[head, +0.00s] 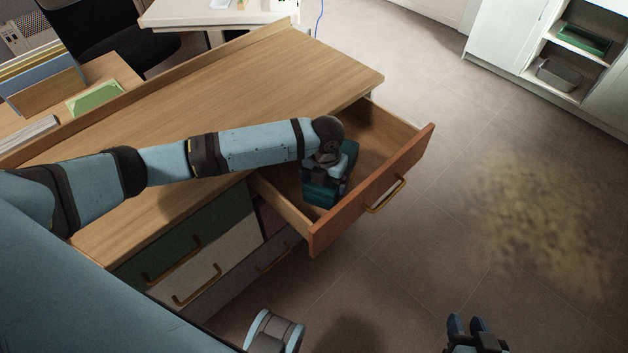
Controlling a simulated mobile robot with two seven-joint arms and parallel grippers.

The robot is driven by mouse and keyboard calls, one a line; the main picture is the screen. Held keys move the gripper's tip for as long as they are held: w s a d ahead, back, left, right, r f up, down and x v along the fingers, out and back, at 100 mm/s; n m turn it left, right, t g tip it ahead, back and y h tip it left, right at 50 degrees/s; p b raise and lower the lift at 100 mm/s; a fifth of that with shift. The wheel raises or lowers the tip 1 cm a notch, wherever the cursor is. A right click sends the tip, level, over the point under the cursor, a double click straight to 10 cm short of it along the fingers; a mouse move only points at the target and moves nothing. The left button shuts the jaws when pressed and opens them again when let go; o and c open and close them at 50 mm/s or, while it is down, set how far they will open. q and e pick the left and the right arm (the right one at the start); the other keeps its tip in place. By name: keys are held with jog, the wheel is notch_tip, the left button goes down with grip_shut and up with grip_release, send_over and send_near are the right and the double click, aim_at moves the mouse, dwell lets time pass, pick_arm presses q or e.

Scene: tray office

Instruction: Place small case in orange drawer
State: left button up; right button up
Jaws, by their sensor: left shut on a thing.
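The orange drawer (370,196) is pulled out from the wooden desk, its orange-brown front and gold handle facing the lower right. A dark teal small case (320,195) is inside the drawer opening, near the front left part. My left gripper (325,172) reaches over the desktop from the left and is shut on the case. The wrist hides part of the case, and I cannot tell whether the case touches the drawer floor. My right gripper (467,324) is low in the picture, away from the desk, with a gap between its fingers and nothing in them.
Green, white and grey drawers (190,245) below are closed. The desktop (270,90) is mostly bare. A white cabinet (510,40) with a green tray and a grey bin is at the upper right.

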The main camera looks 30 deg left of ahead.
pick_arm(q)
notch_tip(320, 180, down, 2)
jog(key=shift+w+a+f, duration=0.1)
jog(key=shift+a, duration=0.05)
jog(key=a, duration=0.1)
jog(key=w+a+b, duration=0.1)
jog(key=a, duration=0.1)
jog(key=shift+w+a, duration=0.1)
jog(key=shift+a, duration=0.2)
jog(key=shift+f+b, duration=0.35)
jog(key=shift+f, duration=0.2)
pick_arm(e)
jog(key=shift+w+a, duration=0.1)
pick_arm(q)
jog(key=o, duration=0.7)
jog(key=shift+f, duration=0.15)
jog(key=shift+o, duration=0.2)
